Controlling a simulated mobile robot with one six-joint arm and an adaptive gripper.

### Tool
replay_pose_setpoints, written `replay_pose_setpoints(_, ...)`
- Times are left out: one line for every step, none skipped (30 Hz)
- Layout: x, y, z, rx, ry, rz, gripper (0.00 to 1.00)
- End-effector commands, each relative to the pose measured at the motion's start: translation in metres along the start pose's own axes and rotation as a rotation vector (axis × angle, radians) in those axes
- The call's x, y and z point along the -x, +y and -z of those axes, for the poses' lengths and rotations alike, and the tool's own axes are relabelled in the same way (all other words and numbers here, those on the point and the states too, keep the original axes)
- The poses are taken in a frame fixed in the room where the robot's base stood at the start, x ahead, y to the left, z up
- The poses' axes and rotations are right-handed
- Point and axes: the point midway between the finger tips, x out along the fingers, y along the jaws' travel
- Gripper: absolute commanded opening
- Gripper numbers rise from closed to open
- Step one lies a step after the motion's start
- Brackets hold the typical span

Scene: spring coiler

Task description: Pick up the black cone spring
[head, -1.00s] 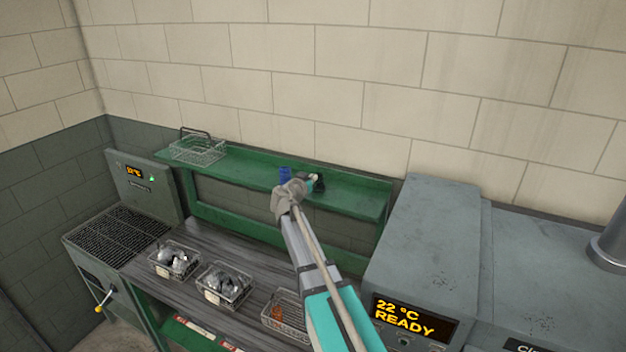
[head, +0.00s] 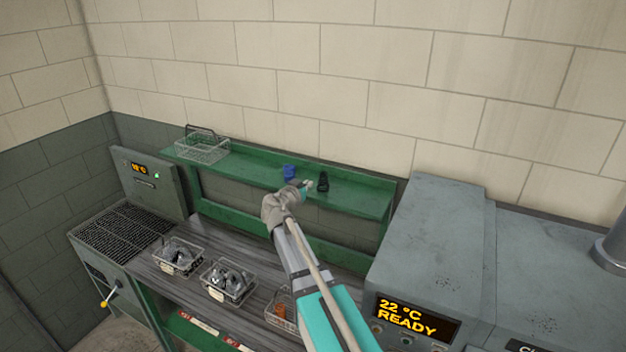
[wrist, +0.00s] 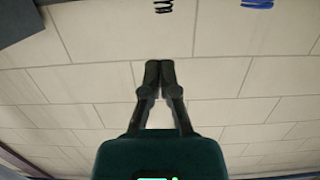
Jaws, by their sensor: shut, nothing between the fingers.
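The black cone spring (head: 323,182) stands on the green shelf (head: 350,198), right of a blue spring (head: 289,172). My gripper (head: 307,185) is in front of the shelf, just left of the black spring in the head view, and apart from it. In the wrist view my gripper (wrist: 159,64) has its fingers together with nothing between them. There the lower coils of the black spring (wrist: 163,6) show at the top edge, beyond the fingertips. Part of the blue spring (wrist: 257,3) shows at the top right.
An empty wire basket (head: 203,150) sits at the shelf's left end. On the bench below are wire baskets of grey parts (head: 178,258), (head: 228,283) and one with an orange item (head: 281,306). A grey machine with a READY display (head: 416,318) stands at the right.

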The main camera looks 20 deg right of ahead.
Motion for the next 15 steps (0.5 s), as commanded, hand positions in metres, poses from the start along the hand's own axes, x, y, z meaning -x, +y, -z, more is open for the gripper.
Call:
replay_pose_setpoints(0.011,0.002,-0.002,0.000,0.000,0.001,0.00)
replay_pose_setpoints(0.016,0.002,-0.002,0.000,0.000,0.001,0.00)
replay_pose_setpoints(0.022,0.002,-0.003,0.000,0.000,0.001,0.00)
replay_pose_setpoints(0.026,0.001,-0.004,0.000,0.001,0.002,0.00)
replay_pose_setpoints(0.030,0.001,-0.004,0.000,0.001,0.001,0.00)
replay_pose_setpoints(0.035,0.002,-0.005,0.000,0.001,0.000,0.00)
replay_pose_setpoints(0.038,0.001,-0.006,0.000,0.001,0.000,0.00)
replay_pose_setpoints(0.041,0.001,-0.006,0.000,0.001,0.000,0.00)
replay_pose_setpoints(0.044,0.001,-0.006,0.000,0.001,0.000,0.00)
replay_pose_setpoints(0.046,0.001,-0.007,0.000,0.001,0.001,0.00)
replay_pose_setpoints(0.048,0.001,-0.007,0.000,0.001,0.001,0.00)
replay_pose_setpoints(0.050,0.000,-0.007,0.000,0.001,0.001,0.00)
replay_pose_setpoints(0.051,0.000,-0.008,0.000,0.001,0.000,0.00)
replay_pose_setpoints(0.052,0.000,-0.008,0.000,0.001,0.000,0.00)
replay_pose_setpoints(0.053,0.000,-0.008,0.000,0.001,-0.001,0.00)
